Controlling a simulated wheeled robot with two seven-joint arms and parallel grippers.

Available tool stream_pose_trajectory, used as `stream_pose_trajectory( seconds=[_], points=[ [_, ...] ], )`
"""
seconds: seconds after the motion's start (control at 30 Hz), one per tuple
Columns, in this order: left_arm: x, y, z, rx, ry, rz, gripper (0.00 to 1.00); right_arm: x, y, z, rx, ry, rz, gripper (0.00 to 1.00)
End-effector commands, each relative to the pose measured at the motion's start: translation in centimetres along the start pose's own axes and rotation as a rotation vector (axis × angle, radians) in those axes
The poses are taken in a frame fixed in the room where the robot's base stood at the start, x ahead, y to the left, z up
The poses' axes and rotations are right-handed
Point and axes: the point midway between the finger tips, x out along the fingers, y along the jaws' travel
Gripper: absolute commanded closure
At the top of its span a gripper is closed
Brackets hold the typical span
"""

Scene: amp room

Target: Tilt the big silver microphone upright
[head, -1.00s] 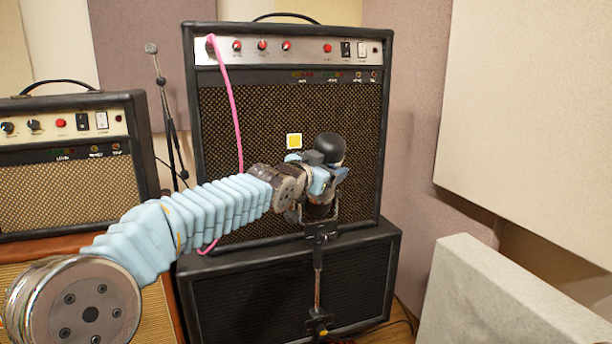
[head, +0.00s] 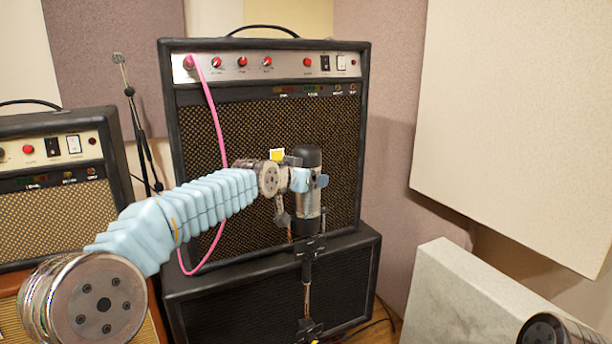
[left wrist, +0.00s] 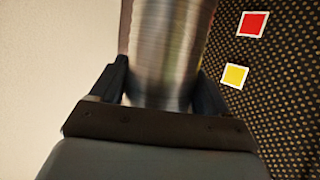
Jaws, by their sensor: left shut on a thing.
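The big silver microphone (head: 308,205) stands about upright on its black stand (head: 308,262), in front of the tall amp. My left gripper (head: 308,181) comes in from the left and is shut on the microphone's body. In the left wrist view the silver body (left wrist: 165,55) sits between the two dark fingers (left wrist: 165,88). My right gripper is not in view; only a round dark part of mine shows at the bottom right of the head view.
A tall amp (head: 262,125) stands on a black cabinet (head: 275,285) behind the microphone. A pink cable (head: 217,125) hangs down its front. A smaller amp (head: 55,195) and a thin microphone stand (head: 140,135) are at left. A pale panel (head: 460,300) stands at lower right.

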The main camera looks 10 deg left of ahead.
Motion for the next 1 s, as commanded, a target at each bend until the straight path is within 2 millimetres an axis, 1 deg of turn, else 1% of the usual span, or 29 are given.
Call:
stream_pose_trajectory(
  seconds=[0.17,0.2,0.3,0.57,0.67,0.77,0.87,1.0],
  points=[
    [0.0,-0.1,-0.1,0.002,0.003,-0.002,0.79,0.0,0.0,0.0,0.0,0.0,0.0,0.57],
    [0.0,-0.1,-0.1,0.002,0.003,-0.002,0.2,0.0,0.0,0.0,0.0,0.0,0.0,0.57],
    [0.0,-0.1,0.0,0.002,0.002,-0.002,0.05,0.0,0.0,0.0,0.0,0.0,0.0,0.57],
    [0.0,-0.1,0.0,0.001,0.002,-0.001,0.04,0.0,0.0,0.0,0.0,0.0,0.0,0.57],
    [-0.5,-0.1,0.0,0.002,0.002,-0.001,0.04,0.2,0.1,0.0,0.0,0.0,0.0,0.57],
    [-1.8,-0.1,0.1,0.002,0.003,-0.002,0.04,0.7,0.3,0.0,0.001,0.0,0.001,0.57],
    [-4.1,-0.1,0.1,0.001,0.005,-0.002,0.04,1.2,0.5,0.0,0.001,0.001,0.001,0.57],
    [-7.7,-0.1,0.2,0.001,0.005,-0.002,0.04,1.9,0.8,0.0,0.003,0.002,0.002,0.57]
  ],
)
